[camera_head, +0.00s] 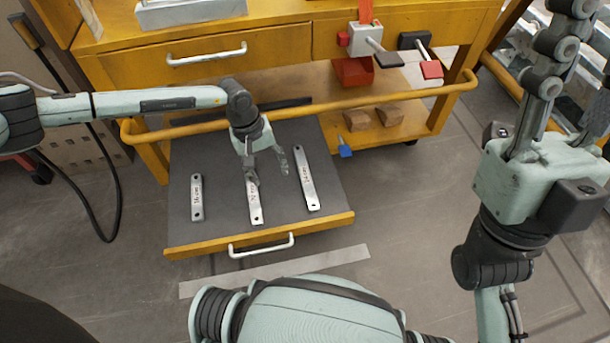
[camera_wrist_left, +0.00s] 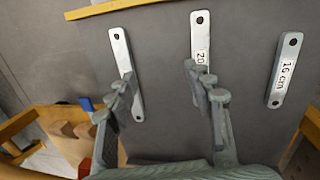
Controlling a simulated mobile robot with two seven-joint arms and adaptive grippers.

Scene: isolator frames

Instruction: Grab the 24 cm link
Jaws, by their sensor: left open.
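Three flat silver links lie apart in the grey-lined open drawer (camera_head: 225,225). The longest link (camera_head: 305,178), on the right in the head view, has a label too small to read; its length fits the 24 cm link. It is the left link (camera_wrist_left: 121,50) in the left wrist view, its lower part beside a finger. The middle link (camera_head: 256,212), marked 20, also shows in the wrist view (camera_wrist_left: 200,30). My left gripper (camera_head: 268,174) is open and empty above the drawer, its fingers (camera_wrist_left: 163,95) over the middle and longest links. My right gripper (camera_head: 565,95) is at the right, its fingertips cut off.
The 16 cm link (camera_head: 196,197) lies at the drawer's left. A yellow rail (camera_head: 310,110) crosses above the drawer's back. Wooden blocks (camera_head: 372,118), a red bin (camera_head: 352,71) and a blue item (camera_head: 344,147) are to the right.

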